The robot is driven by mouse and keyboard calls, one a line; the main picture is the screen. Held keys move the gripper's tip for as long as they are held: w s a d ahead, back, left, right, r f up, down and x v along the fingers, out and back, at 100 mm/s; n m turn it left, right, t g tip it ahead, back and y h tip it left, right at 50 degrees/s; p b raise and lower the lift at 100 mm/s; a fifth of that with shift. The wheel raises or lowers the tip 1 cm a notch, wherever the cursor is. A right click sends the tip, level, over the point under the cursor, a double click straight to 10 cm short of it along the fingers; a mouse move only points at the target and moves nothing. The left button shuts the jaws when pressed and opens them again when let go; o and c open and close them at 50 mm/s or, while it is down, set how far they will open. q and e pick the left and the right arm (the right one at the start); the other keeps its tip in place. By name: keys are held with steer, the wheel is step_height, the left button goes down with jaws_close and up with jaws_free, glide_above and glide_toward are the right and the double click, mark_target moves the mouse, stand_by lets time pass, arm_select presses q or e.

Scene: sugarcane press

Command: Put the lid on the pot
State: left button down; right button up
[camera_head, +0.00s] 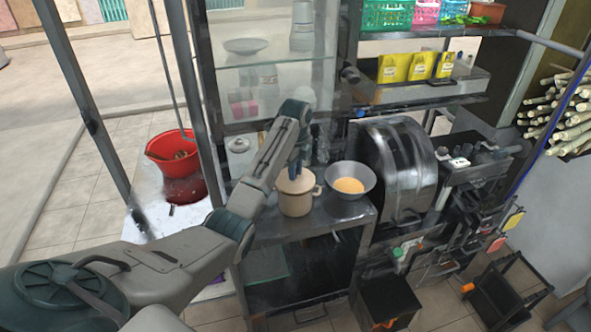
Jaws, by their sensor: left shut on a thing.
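A beige pot (297,204) with side handles stands upright on the dark metal counter, left of a metal bowl. A beige lid (288,184) lies across the pot's mouth. From this angle I cannot tell whether it rests fully on the rim or sits slightly above it. My left gripper (294,173) points down over the middle of the lid and is shut on it, most likely by its knob, which the fingers hide. My right gripper is not in view.
A metal bowl (349,183) with yellow contents stands close to the right of the pot. A large metal press (398,170) stands further right. A glass pane (270,85) and dark frame rise behind the pot. A red bucket (173,152) is at the left.

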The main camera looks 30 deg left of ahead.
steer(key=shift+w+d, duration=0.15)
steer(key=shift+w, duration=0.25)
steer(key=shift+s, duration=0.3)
arm_select(q)
steer(key=shift+f, duration=0.45)
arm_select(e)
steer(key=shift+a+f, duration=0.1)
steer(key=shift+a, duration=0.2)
arm_select(q)
steer(key=c, duration=1.5)
jaws_free()
steer(key=shift+c, duration=0.2)
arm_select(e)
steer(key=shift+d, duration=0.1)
